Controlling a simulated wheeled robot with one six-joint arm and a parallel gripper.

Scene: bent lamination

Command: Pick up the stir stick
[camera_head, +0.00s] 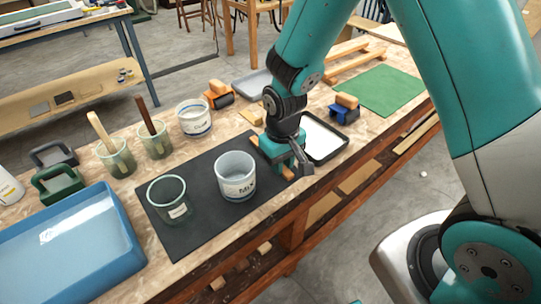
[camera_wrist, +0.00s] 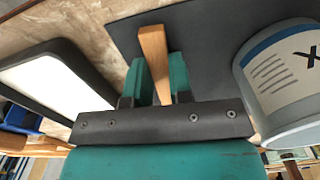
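The stir stick (camera_wrist: 154,52) is a flat, light wooden strip. In the wrist view it runs between the two teal fingers of my gripper (camera_wrist: 160,80), with no clear gap on either side, so the gripper looks shut on it. In the head view my gripper (camera_head: 286,163) is low over the right edge of the dark mat. Wood of the stick (camera_head: 256,143) shows beside it, and the rest is partly hidden by the gripper. I cannot tell whether the stick is off the mat.
A white-lined black tray (camera_head: 322,138) lies close right. Two cups at the back left hold a light handle (camera_head: 101,130) and a dark handle (camera_head: 145,115).

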